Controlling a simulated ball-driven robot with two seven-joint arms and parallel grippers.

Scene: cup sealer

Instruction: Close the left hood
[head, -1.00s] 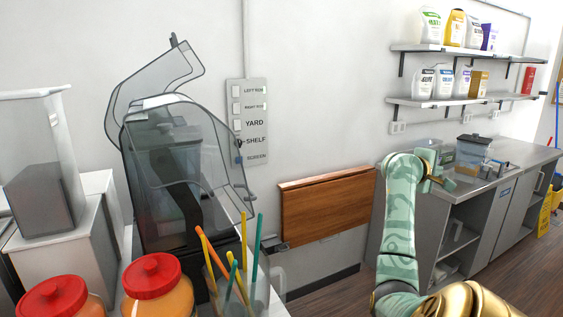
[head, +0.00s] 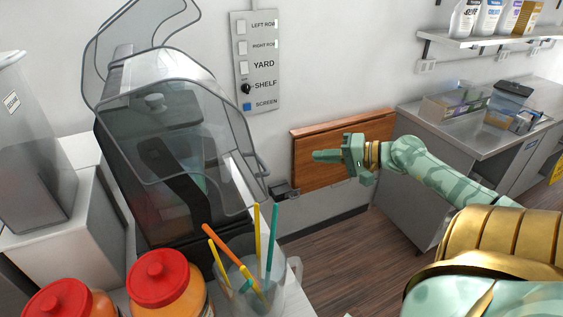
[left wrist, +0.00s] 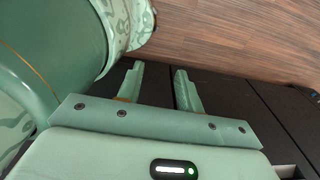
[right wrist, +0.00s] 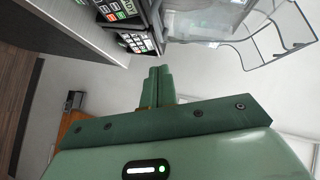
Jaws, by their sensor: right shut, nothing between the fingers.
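The dark cup sealer stands at the left of the head view with two clear hoods. One hood (head: 118,32) is tilted up at the back left. The other clear hood (head: 190,125) sits lower over the machine's front; a clear hood with a dark handle also shows in the right wrist view (right wrist: 262,42). My right gripper (head: 322,156) is shut and empty, to the right of the machine and apart from it, in front of the wooden panel; its closed fingers show in the right wrist view (right wrist: 158,75). My left gripper (left wrist: 160,70) is open and empty, outside the head view.
A cup of coloured straws (head: 245,275) and red-lidded jars (head: 160,280) stand in front of the machine. A wooden folding panel (head: 318,160) is on the wall below a label board (head: 257,62). Floor space (head: 325,255) is open at centre.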

